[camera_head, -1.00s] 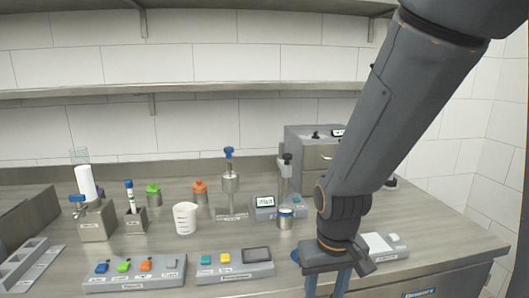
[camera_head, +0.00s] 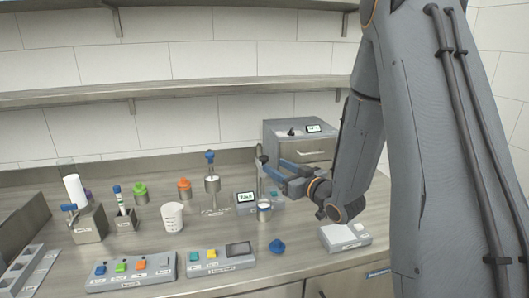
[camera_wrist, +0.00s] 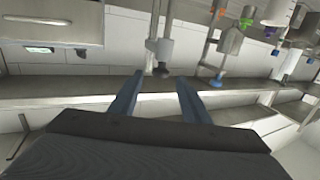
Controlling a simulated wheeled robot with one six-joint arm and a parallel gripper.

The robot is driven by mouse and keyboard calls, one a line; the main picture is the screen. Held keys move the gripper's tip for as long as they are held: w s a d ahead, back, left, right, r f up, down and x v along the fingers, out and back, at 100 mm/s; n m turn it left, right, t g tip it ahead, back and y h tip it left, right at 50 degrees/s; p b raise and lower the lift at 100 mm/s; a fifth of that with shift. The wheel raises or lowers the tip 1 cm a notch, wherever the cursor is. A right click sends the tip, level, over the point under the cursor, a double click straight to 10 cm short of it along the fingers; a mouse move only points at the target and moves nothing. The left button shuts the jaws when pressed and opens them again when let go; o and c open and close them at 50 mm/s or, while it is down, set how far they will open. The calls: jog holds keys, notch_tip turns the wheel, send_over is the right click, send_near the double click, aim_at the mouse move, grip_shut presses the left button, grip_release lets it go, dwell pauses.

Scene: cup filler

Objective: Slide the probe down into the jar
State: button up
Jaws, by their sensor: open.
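The probe stand (camera_head: 261,170) is a thin upright post with a dark knob on top, standing behind the jar. The jar (camera_head: 264,211) is a small grey can with a blue band and light top, upright on the counter. My gripper (camera_head: 277,172) is open and level, with its blue fingers pointing left beside the upper part of the stand. In the wrist view, which is upside down, the dark knob of the probe stand (camera_wrist: 162,69) shows between and beyond the two blue fingers. No contact is visible. I cannot see the probe's lower tip clearly.
A small display (camera_head: 246,197) stands left of the stand, and a blue-topped press (camera_head: 212,182) further left. A grey box (camera_head: 300,148) is behind. A blue knobbed lid (camera_head: 277,246) and a scale (camera_head: 345,237) are in front. A white beaker (camera_head: 172,217) stands left.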

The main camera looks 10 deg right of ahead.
aim_at(266, 159)
jog(key=shift+w+a+r, duration=0.2)
jog(key=shift+w+r, duration=0.05)
jog(key=shift+r, duration=0.2)
jog(key=p+x, duration=0.2)
jog(key=x, duration=0.5)
jog(key=shift+p, duration=0.4)
grip_shut()
